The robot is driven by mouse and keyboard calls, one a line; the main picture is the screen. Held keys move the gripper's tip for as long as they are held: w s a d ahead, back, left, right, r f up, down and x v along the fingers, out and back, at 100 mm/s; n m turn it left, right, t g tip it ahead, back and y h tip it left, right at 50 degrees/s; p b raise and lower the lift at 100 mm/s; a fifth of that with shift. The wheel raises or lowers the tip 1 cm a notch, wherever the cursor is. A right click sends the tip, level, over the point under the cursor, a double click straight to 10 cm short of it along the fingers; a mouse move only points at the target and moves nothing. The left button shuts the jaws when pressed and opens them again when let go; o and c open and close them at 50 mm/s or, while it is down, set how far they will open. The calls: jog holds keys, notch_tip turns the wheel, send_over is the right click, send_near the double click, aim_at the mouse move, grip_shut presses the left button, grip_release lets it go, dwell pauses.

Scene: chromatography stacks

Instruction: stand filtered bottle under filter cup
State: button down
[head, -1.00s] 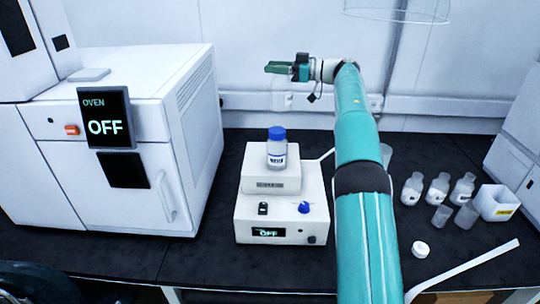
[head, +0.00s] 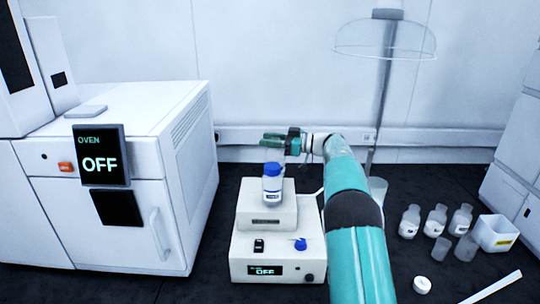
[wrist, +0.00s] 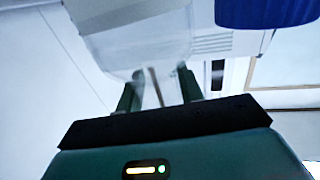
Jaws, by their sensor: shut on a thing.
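My gripper (head: 274,140) is shut on a clear, faintly visible vessel (wrist: 135,42), which shows between the fingers in the wrist view (wrist: 157,88). I cannot tell whether it is the filtered bottle. In the head view the gripper is above and behind a blue-capped, labelled bottle (head: 272,186) that stands upright on a white device. A large blue round thing, perhaps this cap, shows at the top right of the wrist view (wrist: 265,10). I cannot pick out the filter cup for sure; a translucent cup (head: 378,187) is partly hidden behind my arm.
The white stepped device (head: 278,245) reads OFF. A white oven (head: 95,225), also OFF, stands left. At right are several clear bottles (head: 435,223), a white box (head: 495,235) and a round white lid (head: 422,284). A clear dome (head: 385,42) hangs on a stand behind my arm.

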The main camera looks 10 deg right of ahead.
aim_at(270, 153)
jog(key=shift+f, duration=2.7)
jog(key=c, duration=0.9)
grip_release()
jog(key=shift+r, duration=0.15)
jog(key=v, duration=1.1)
jog(key=shift+d, duration=0.2)
jog(key=shift+s+d, duration=0.15)
jog(key=shift+d, duration=0.05)
jog(key=c, duration=0.4)
